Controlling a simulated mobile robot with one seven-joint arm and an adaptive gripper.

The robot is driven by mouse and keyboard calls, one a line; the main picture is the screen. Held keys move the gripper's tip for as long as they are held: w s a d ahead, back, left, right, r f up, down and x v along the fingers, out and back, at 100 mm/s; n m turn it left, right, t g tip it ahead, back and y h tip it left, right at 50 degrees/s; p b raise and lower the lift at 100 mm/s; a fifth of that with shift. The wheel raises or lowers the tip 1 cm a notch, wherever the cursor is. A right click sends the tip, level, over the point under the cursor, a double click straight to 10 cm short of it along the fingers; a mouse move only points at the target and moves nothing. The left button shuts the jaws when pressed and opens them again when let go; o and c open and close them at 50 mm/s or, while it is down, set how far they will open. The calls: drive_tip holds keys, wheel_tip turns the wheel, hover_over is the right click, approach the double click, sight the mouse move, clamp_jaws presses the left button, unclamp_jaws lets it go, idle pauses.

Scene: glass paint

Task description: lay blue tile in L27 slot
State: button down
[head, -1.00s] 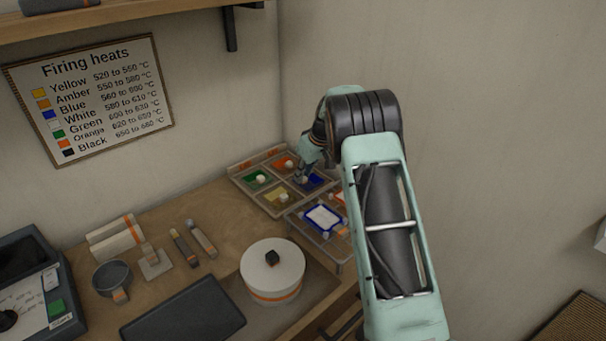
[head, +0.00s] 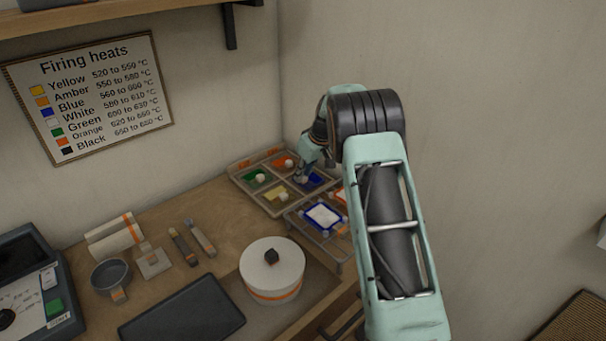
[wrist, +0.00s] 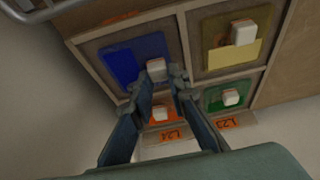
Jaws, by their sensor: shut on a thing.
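The blue tile (head: 316,180) with a pale knob is in the right compartment of the wooden four-part tray (head: 240,182). In the wrist view the blue tile (wrist: 122,63) is within its compartment's walls; I cannot tell whether it lies fully flat. My gripper (wrist: 163,72) is shut on its knob; the gripper (head: 303,178) is partly hidden behind my arm in the head view. The L27 label cannot be read. An orange label (wrist: 118,17) beside the blue tile's compartment is too blurred to read.
The other compartments hold yellow (head: 275,195), green (head: 256,178) and orange (head: 284,163) tiles. A wire rack (head: 328,240) with a blue-edged white piece stands in front. A round white pot (head: 272,285) stands nearer. The back wall is close behind the tray.

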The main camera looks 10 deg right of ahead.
drive_tip(key=c, duration=1.8)
unclamp_jaws()
drive_tip(key=shift+o, duration=0.2)
drive_tip(key=shift+r+p, duration=1.5)
drive_tip(key=shift+r, duration=2)
